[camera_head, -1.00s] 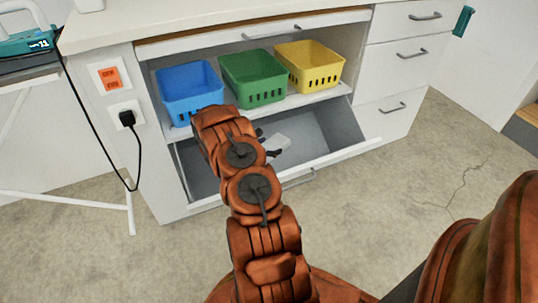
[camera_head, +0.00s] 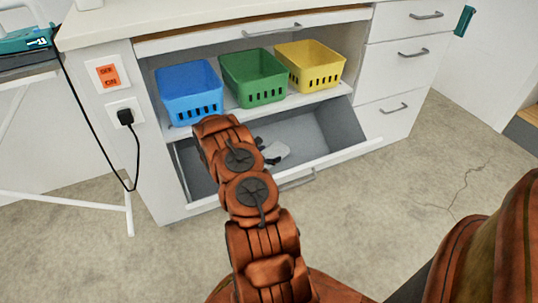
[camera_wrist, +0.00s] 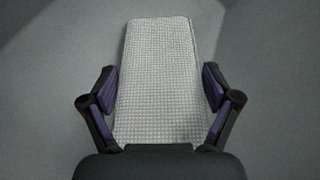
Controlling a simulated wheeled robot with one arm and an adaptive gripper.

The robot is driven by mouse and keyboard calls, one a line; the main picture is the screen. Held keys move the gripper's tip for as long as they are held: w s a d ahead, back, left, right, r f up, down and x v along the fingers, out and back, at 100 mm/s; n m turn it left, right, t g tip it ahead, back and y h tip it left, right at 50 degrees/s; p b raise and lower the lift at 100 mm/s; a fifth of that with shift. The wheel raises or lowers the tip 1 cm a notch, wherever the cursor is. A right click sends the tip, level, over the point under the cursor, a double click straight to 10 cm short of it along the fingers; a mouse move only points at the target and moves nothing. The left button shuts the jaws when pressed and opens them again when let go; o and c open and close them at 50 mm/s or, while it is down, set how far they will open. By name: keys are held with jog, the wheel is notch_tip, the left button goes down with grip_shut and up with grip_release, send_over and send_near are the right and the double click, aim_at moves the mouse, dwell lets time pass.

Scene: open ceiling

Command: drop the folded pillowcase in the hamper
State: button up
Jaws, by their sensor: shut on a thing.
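The folded pillowcase (camera_wrist: 157,75) is a flat pale grey rectangle with a fine grid pattern. My gripper (camera_wrist: 160,88) is shut on it, with a dark finger at each long side. In the head view a small part of the pillowcase (camera_head: 278,153) shows beyond my arm, by the partly hidden gripper (camera_head: 266,150). The hamper (camera_head: 308,134) is the grey tilt-out bin at the cabinet's bottom, tipped open. The pillowcase is over or inside its opening; its exact height is unclear. Plain grey surfaces fill the wrist view behind it.
A blue basket (camera_head: 189,92), a green basket (camera_head: 254,77) and a yellow basket (camera_head: 309,66) stand on the shelf (camera_head: 290,103) just above the hamper. Closed drawers (camera_head: 400,70) are at the right. A black cord (camera_head: 92,130) hangs at the left.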

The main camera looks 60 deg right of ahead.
jog(key=o, duration=1)
jog(key=shift+c, duration=0.2)
jog(key=shift+r, duration=0.4)
jog(key=p+v, duration=0.2)
jog(key=v, duration=0.4)
jog(key=shift+w+a+r, duration=0.1)
jog(key=shift+a+r, duration=0.1)
jog(key=shift+a, duration=0.5)
